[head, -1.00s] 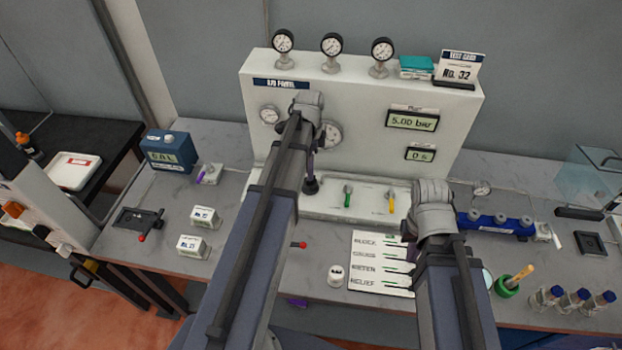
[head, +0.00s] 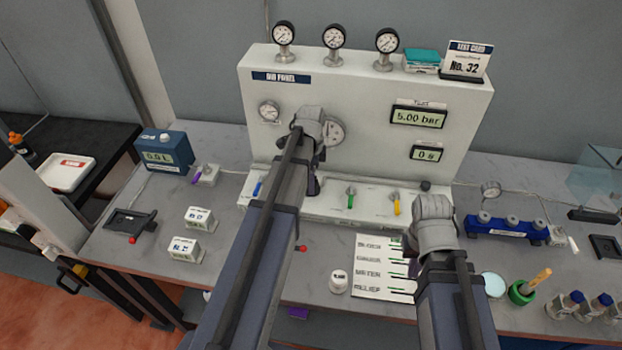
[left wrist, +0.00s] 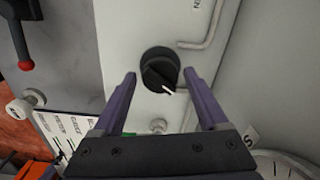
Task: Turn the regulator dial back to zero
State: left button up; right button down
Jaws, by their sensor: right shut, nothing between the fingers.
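The black regulator dial (left wrist: 160,70) shows in the left wrist view on a pale surface. Its white pointer mark points to the lower right. My left gripper (left wrist: 159,76) is open, with one purple finger on each side of the dial. I cannot tell whether the fingers touch it. In the head view my left gripper (head: 314,186) is at the front of the air panel (head: 375,80), and my arm hides the dial. The panel's display (head: 418,117) reads 5.00 bar. My right gripper (head: 412,268) is mostly hidden by its arm, over the label card.
Blue (head: 258,188), green (head: 351,198) and yellow (head: 396,204) valve handles line the panel's ledge. A label card (head: 370,288) and a small white pot (head: 339,281) lie in front. A blue manifold (head: 508,229) stands right. Bench space front left is partly clear.

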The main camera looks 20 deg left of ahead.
pick_arm(q)
jog(key=c, duration=1.1)
grip_shut()
